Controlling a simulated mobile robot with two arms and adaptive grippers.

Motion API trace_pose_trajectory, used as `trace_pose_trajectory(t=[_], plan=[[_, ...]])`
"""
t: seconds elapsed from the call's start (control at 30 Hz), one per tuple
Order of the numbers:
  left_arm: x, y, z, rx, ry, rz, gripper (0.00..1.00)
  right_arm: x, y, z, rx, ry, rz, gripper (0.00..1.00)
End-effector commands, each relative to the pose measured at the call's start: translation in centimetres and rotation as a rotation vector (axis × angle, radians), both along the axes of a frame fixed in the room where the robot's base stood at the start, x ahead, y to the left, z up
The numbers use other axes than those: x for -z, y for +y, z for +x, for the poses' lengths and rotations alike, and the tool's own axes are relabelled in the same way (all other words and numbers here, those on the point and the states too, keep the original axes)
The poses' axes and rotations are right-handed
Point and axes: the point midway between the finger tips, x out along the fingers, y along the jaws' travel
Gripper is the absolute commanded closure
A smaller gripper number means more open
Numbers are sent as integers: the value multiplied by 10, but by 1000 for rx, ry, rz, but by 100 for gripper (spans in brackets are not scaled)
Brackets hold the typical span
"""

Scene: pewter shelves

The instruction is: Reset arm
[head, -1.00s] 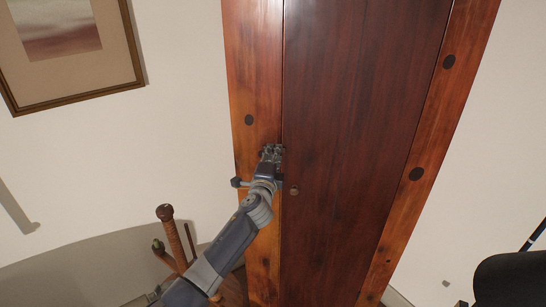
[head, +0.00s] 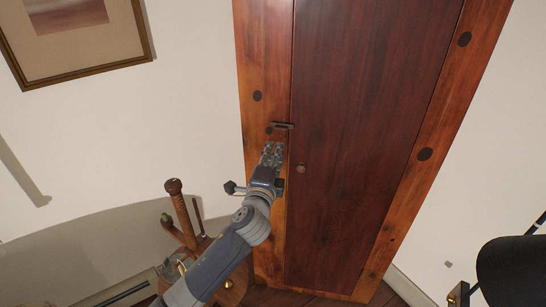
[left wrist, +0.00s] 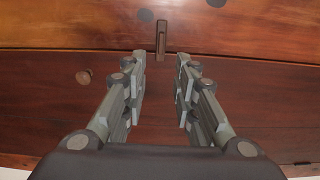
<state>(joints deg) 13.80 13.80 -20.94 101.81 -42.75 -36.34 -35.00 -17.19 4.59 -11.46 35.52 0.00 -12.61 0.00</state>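My left gripper (head: 272,150) is in front of the wooden cabinet, just below a small dark latch (head: 282,126) at the edge of the door. In the left wrist view, my left gripper (left wrist: 160,85) has its two fingers apart with nothing between them. The latch (left wrist: 161,38) lies beyond the fingertips there, apart from them. The tall dark red cabinet door (head: 365,130) looks closed in its lighter orange frame. My right gripper is in neither view.
A round door knob (head: 301,168) sits right of my left gripper; it also shows in the left wrist view (left wrist: 84,76). A wooden spinning-wheel-like object (head: 185,215) stands at lower left. A framed picture (head: 85,35) hangs at upper left. A black object (head: 512,270) is at lower right.

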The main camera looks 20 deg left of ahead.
Motion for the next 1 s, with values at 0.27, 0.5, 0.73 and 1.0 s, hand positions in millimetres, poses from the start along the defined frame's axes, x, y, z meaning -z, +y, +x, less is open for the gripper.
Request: trace_pose_trajectory(t=[0.27,0.5,0.73,1.0], plan=[[0,-1,-6,0,-1,0,73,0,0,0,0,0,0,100],[0,0,-5,0,-1,0,73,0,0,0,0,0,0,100],[55,2,-6,1,87,-55,73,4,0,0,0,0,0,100],[249,11,-47,-36,393,-298,73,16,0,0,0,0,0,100]])
